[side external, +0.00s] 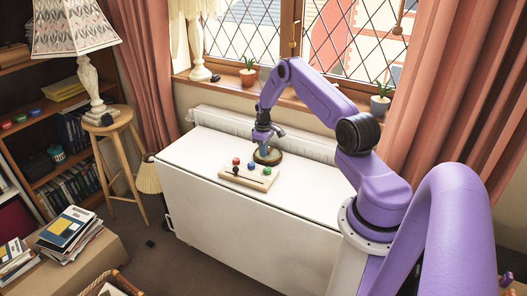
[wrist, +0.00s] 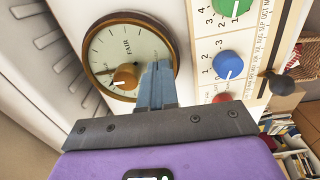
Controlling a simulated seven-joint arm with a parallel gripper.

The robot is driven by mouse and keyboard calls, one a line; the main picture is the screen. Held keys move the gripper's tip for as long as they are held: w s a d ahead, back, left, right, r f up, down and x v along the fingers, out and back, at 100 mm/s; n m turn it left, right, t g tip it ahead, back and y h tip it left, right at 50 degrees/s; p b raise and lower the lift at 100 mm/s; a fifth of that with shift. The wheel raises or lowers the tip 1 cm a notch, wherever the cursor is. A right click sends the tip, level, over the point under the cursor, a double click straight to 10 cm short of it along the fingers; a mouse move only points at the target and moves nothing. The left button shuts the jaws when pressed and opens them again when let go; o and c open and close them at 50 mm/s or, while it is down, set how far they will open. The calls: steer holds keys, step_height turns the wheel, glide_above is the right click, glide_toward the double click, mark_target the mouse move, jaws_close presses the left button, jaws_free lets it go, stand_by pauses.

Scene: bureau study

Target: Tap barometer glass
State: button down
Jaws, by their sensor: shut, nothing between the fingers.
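The barometer (wrist: 104,45) is a round dial in a brown rim with a pale face, the word FAIR and a brass-coloured centre knob (wrist: 125,77). In the side external view the barometer (side external: 267,157) lies on the white cabinet top, below my gripper (side external: 266,143). In the wrist view my gripper (wrist: 158,68) is shut and empty, its fingertips over the right part of the dial, right of the knob. The fingers hide part of the face. I cannot tell whether they touch the glass.
A board (side external: 248,178) with red, blue and green knobs and a black lever lies in front of the barometer on the white cabinet (side external: 190,170). A ribbed radiator (side external: 230,124) and the windowsill run behind. The cabinet top is clear to the left.

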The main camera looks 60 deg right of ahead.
steer(key=shift+f, duration=0.1)
steer(key=shift+s+a+f, duration=0.1)
steer(key=shift+s+f, duration=0.05)
steer(key=shift+f, duration=0.75)
step_height(320, 180, up, 15)
steer(key=shift+w+d+r, duration=0.2)
steer(key=shift+w+d, duration=0.05)
steer(key=shift+w, duration=0.1)
stand_by(0.4)
